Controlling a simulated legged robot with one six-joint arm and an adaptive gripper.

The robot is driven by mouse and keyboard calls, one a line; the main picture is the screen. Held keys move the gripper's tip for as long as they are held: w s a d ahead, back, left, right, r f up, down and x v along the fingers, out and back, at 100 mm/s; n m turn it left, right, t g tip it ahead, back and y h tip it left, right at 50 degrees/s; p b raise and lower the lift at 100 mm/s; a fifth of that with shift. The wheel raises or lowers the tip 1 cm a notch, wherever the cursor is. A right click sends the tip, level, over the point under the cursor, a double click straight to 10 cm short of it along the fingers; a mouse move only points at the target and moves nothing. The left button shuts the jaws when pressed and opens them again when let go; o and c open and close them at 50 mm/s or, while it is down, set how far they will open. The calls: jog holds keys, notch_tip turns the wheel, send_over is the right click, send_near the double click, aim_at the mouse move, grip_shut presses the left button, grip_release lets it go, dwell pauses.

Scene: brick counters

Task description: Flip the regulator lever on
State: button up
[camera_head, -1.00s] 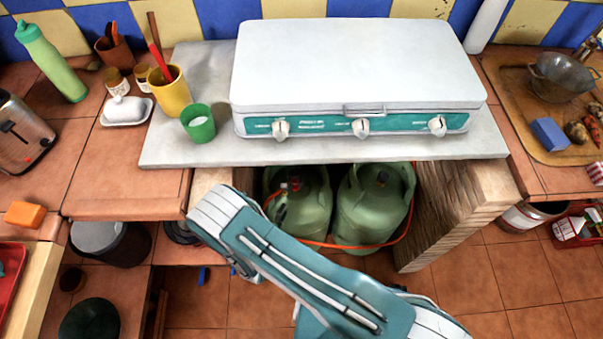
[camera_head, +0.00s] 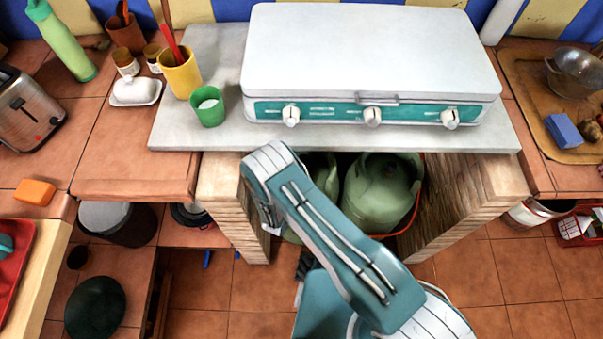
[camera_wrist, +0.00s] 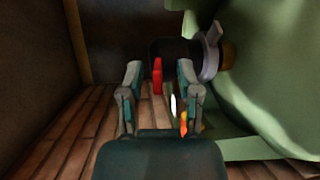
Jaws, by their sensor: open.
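In the wrist view a red lever (camera_wrist: 157,76) stands upright in the gap between the fingertips of my gripper (camera_wrist: 159,73). The fingers are spread open, one on each side of it; I cannot tell whether either touches it. Behind it is the dark regulator body (camera_wrist: 174,52), with a pale grey ring (camera_wrist: 210,58) and a brass part at its right. A green gas bottle (camera_wrist: 275,60) fills the right side. In the head view my arm hides the regulator and most of the left bottle (camera_head: 326,172); the right bottle (camera_head: 383,190) shows under the counter.
Brick walls (camera_head: 232,200) flank the bottle space on both sides. The grey slab (camera_head: 330,139) with the white stove (camera_head: 370,55) lies above it. An orange hose passes near the bottles. Open tiled floor lies in front.

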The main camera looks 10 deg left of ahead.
jog(key=shift+d, duration=0.1)
grip_shut()
jog(key=g, duration=0.2)
jog(key=r+n+g, duration=0.1)
jog(key=shift+w+r+g, duration=0.15)
jog(key=shift+w+g, duration=0.05)
jog(key=shift+g, duration=0.7)
grip_release()
jog(key=shift+r, duration=0.1)
